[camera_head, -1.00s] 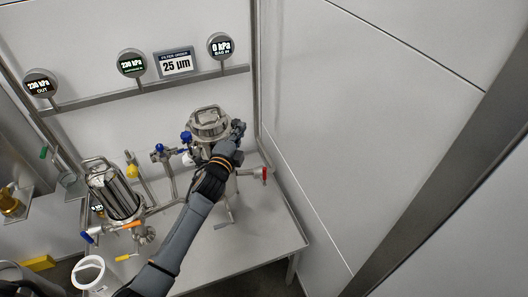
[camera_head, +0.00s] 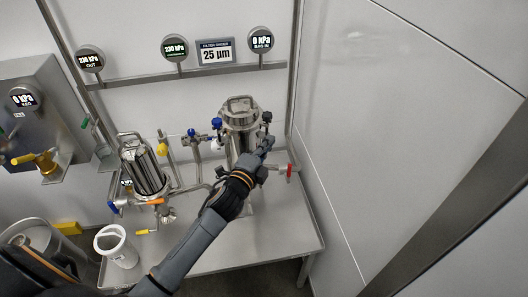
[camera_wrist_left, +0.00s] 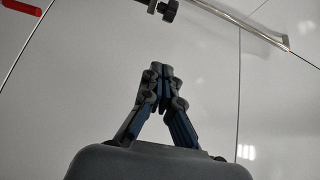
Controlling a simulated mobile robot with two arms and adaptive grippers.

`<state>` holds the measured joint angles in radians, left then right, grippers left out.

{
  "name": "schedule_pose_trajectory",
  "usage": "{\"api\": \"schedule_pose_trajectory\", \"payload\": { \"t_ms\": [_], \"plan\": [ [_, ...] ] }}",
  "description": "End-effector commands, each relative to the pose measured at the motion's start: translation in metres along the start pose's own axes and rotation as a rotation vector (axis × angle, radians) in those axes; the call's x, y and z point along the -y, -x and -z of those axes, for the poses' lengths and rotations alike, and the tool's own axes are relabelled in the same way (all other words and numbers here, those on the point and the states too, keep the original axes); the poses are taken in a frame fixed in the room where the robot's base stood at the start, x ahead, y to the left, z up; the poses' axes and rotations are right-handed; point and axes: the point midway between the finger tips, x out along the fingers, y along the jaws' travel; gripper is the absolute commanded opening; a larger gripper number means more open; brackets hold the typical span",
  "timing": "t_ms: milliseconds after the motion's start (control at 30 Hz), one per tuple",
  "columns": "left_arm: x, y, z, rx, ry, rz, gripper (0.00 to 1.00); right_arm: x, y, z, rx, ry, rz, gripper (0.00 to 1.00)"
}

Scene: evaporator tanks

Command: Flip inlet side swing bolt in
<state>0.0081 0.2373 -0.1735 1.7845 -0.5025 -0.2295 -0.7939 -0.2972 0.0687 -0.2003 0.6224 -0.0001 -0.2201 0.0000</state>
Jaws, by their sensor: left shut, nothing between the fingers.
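The steel filter vessel (camera_head: 240,112) with a handled round lid stands on the right part of the bench. A swing bolt with a black knob (camera_head: 266,117) is at the right edge of its lid. In the left wrist view, a black knob (camera_wrist_left: 168,10) on a metal rod shows at the top edge, beyond the fingertips. My left gripper (camera_head: 267,143) is shut and empty, just below the knob at the vessel's right side. Its fingertips (camera_wrist_left: 160,68) meet in the left wrist view, apart from the knob. The gripper hides part of the vessel's side. My right gripper is not in view.
A red-handled valve (camera_head: 290,170) is right of my gripper. A second filter vessel (camera_head: 143,170) and a white bucket (camera_head: 117,247) are farther left. The bench's front right (camera_head: 270,240) is clear.

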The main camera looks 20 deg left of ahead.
Motion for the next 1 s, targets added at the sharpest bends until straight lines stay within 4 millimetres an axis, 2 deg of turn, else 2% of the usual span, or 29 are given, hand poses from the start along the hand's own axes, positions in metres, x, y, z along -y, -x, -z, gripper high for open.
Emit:
{"api": "schedule_pose_trajectory", "payload": {
  "t_ms": [100,233,433,800,867,967,1000],
  "plan": [
    [-0.001,0.016,0.0,-0.001,0.0,0.0,0.0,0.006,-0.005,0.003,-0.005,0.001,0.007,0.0],
    [0.0,0.025,0.0,0.0,0.0,0.001,0.0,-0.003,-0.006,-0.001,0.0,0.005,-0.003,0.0],
    [0.001,0.027,0.0,0.0,0.001,0.001,0.0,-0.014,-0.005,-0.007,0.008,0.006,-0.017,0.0],
    [-0.002,0.026,0.0,0.001,0.005,-0.004,0.0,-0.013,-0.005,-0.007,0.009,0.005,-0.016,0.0],
    [-0.012,0.026,-0.001,0.004,0.02,-0.024,0.0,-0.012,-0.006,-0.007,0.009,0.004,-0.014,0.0],
    [-0.052,0.029,-0.006,0.02,0.083,-0.099,0.0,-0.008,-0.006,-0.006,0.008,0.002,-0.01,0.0],
    [-0.075,0.032,-0.009,0.031,0.12,-0.143,0.0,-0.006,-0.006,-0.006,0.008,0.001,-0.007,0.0]
  ]
}}
